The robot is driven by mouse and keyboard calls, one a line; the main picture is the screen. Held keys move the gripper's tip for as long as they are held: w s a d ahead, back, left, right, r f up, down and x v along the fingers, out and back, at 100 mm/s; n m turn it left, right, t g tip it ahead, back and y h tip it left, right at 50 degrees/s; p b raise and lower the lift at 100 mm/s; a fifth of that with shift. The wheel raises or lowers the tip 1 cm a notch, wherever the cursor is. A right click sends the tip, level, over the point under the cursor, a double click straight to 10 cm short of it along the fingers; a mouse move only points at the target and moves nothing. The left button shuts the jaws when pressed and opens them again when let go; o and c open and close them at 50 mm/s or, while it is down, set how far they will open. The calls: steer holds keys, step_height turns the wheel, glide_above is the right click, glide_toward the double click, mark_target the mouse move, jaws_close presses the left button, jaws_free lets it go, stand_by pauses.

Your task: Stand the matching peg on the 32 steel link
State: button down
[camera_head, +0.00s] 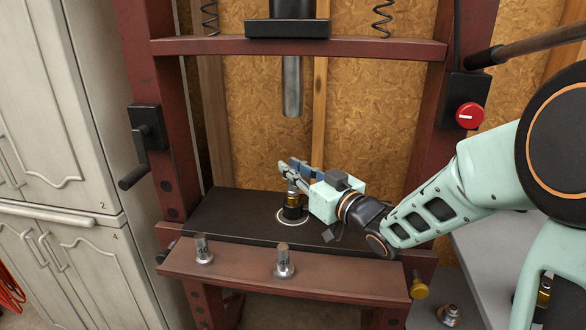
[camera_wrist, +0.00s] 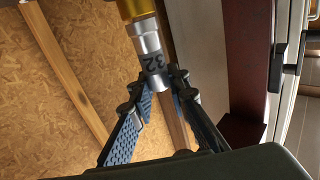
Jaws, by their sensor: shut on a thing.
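My gripper (camera_head: 292,178) is over the press bed and shut on the upper end of a peg. The peg (camera_wrist: 152,60) has a steel end marked 32 and a brass-coloured part; the fingers (camera_wrist: 160,98) are at the steel end. In the head view the peg (camera_head: 291,189) looks roughly upright, brass part downward. Directly below it is a dark round piece (camera_head: 293,212) on a pale ring in the bed. I cannot tell whether peg and dark piece touch or are joined. No number shows on the dark piece.
Two steel flanged pieces with dark marks, one left (camera_head: 203,250) and one right (camera_head: 284,263), stand on the red front ledge (camera_head: 340,284). The press ram (camera_head: 292,88) hangs above. Red uprights flank the bed. A grey surface (camera_head: 478,268) lies right.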

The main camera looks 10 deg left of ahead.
steer(key=shift+f, duration=0.1)
stand_by(0.3)
steer(key=c, duration=1.8)
jaws_free()
steer(key=shift+o, duration=0.2)
